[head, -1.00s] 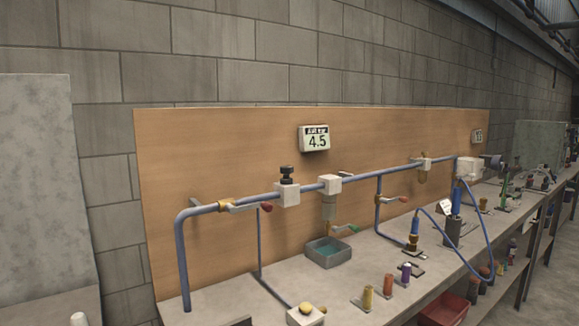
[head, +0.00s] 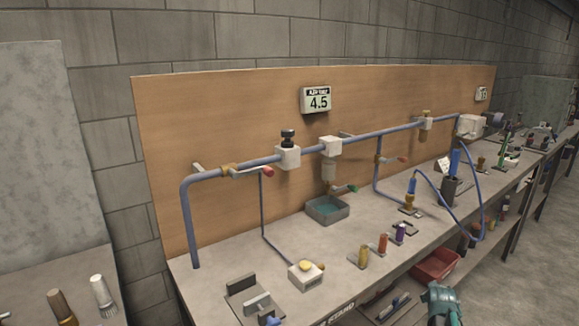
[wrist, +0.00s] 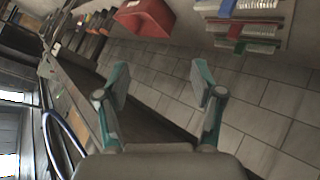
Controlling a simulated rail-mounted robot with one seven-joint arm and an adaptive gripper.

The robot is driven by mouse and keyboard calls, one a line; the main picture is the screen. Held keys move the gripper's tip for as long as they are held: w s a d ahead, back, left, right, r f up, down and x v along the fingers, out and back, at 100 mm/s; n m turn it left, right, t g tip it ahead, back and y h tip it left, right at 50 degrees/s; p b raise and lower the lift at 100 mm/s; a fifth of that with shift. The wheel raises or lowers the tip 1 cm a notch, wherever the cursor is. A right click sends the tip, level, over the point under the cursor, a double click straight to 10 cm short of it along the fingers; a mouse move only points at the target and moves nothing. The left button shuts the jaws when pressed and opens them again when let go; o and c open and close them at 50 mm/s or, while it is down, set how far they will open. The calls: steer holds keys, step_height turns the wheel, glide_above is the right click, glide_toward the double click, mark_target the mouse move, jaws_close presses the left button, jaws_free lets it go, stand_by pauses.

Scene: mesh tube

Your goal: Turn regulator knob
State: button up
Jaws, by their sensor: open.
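The regulator is a pale block (head: 287,157) on the blue pipe, with a black knob (head: 288,136) upright on top, in the left middle of the head view. A display (head: 318,99) on the wooden board above reads 4.5. My gripper (wrist: 161,80) is open and empty in the wrist view, its two teal fingers wide apart over the floor. A teal part of it shows at the lower right edge of the head view, well away from the knob. The knob is not seen in the wrist view.
A red-handled valve (head: 267,171) is left of the regulator on the pipe. A filter block (head: 330,147) is right of it. A grey tray (head: 343,213) and a yellow-button box (head: 305,279) are on the bench below. A red bin (head: 452,262) sits under the bench edge.

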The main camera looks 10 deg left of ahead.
steer(key=w+d+r+t+h+p, duration=0.1)
steer(key=w+d+r, duration=0.1)
steer(key=r, duration=0.7)
steer(key=w+d+r+t+p, duration=0.1)
steer(key=w+d+r+t, duration=0.1)
steer(key=r, duration=0.6)
steer(key=w+d+r+t+h, duration=0.1)
steer(key=w+r, duration=0.2)
steer(key=r, duration=0.6)
steer(key=n+t+y+p, duration=0.2)
steer(key=t+y+p, duration=0.1)
steer(key=y+p, duration=0.85)
glide_toward(289, 132)
steer(key=shift+y, duration=0.55)
steer(key=x, duration=0.4)
steer(key=b+x, duration=0.1)
steer(key=x, duration=0.7)
steer(key=shift+w+d+f+b, duration=0.1)
steer(key=shift+d+f+b, duration=0.1)
steer(key=shift+d+b, duration=0.2)
